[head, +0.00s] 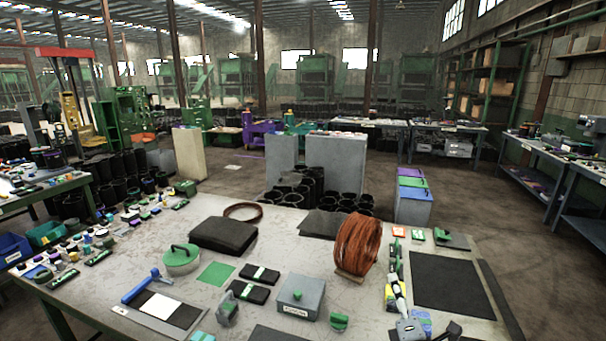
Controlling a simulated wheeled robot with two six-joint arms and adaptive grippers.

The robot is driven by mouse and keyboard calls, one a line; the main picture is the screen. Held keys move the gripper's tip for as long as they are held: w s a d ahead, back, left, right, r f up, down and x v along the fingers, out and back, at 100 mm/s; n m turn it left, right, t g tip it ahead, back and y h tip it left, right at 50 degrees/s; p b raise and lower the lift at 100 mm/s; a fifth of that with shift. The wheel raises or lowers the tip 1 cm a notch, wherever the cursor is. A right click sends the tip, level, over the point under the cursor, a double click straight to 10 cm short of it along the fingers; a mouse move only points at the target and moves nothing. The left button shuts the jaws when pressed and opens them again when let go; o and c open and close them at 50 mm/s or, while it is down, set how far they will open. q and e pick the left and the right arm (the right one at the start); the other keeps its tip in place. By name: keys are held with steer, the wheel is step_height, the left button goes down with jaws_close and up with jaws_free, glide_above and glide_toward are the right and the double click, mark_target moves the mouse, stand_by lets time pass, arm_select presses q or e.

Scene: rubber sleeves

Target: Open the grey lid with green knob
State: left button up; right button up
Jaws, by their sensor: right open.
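A square grey box (300,308) with a label on its front stands near the front middle of the table. Its grey lid (287,285) is on top, with a small green knob (297,294); it looks closed. My right gripper (449,331) shows as a small dark shape at the bottom edge, well to the right of the box and apart from it. It is open, and most of it is cut off by the frame. My left gripper is not in view.
A copper wire coil (357,244) stands behind and right of the box. Black packs with green bands (250,292) lie to its left, and a small green piece (339,321) is at its right.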

steer(key=s+d+f+m+g+h, duration=0.1)
steer(key=s+d+m+g+h, duration=0.2)
steer(key=s+d+m+h, duration=0.6)
steer(key=s+d+f+m+g+y, duration=0.1)
steer(key=s+f+m+g+y, duration=0.1)
steer(key=s+f+m+g, duration=0.55)
steer(key=s+a+f+m+g+y, duration=0.55)
steer(key=s+a+f, duration=0.35)
steer(key=s, duration=0.4)
step_height(320, 180, down, 25)
steer(key=s+d+g+b, duration=0.1)
steer(key=d+g, duration=0.1)
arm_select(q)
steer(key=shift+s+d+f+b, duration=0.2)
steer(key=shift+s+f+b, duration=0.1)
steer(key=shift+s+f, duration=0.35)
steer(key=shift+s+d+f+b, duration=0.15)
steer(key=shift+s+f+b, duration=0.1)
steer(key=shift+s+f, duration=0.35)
arm_select(e)
steer(key=s+d+f, duration=0.1)
steer(key=s+f, duration=1.7)
steer(key=s, duration=0.1)
steer(key=shift+d+f+g+y, duration=0.3)
steer(key=shift+g+y, duration=0.05)
steer(key=shift+g, duration=0.05)
